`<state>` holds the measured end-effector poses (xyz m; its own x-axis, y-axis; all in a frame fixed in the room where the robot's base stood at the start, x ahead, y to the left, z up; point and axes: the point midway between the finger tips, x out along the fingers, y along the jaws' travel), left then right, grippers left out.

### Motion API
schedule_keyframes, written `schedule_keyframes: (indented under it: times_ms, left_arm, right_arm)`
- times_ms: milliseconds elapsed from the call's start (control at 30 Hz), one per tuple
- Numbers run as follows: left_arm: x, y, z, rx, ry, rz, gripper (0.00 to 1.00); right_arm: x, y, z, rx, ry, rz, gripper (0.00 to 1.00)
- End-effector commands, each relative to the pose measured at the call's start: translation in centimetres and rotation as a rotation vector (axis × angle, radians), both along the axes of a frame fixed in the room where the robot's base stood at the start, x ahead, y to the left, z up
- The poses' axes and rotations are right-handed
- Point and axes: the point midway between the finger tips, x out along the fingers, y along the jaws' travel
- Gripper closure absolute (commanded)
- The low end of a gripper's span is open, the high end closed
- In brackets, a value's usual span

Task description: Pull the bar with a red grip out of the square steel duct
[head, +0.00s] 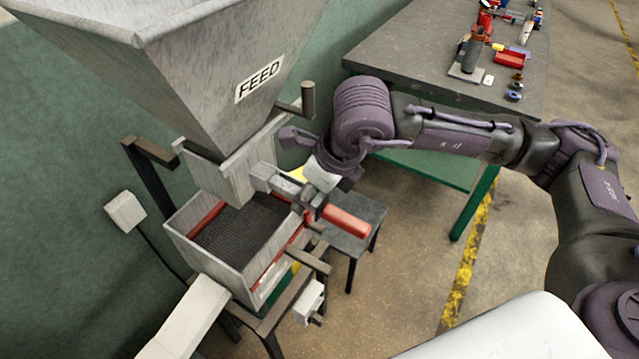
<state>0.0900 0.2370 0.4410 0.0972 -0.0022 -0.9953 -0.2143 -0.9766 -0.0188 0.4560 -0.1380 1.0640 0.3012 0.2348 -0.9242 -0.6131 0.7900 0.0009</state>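The bar with the red grip (346,222) sticks out to the lower right beside the grey metal chute under the hopper. The square steel duct (264,176) appears as a short pale metal housing at the chute's right side, with the bar's inner end towards it. My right gripper (312,203) comes down from above, with its dark fingers at the bar just behind the red grip. The fingers overlap the bar in the picture, and I cannot tell whether they are closed on it. My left gripper is out of view.
The large FEED hopper (215,80) stands above an open tray (180,248) with dark mesh. A small dark table (362,214) stands behind the grip. A workbench (400,48) with tools is at the back. Open floor lies to the right.

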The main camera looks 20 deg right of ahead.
Motion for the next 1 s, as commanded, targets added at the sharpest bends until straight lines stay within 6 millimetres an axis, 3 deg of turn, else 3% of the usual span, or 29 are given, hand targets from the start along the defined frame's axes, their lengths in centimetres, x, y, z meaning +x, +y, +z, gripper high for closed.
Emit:
schedule_keyframes:
  times_ms: [133,500,800,1000]
  left_arm:
    - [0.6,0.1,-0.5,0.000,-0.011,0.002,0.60]
    - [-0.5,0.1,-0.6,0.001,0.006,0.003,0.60]
    - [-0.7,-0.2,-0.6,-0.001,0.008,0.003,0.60]
    - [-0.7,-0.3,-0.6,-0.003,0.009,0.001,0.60]
  right_arm:
    - [0.4,0.3,-1.3,0.000,0.000,0.001,0.48]
    - [0.5,0.4,-1.6,0.000,-0.001,0.001,0.50]
    - [0.5,0.4,-1.5,0.000,-0.001,0.001,1.00]
    - [0.5,0.4,-1.5,0.001,-0.001,0.000,1.00]
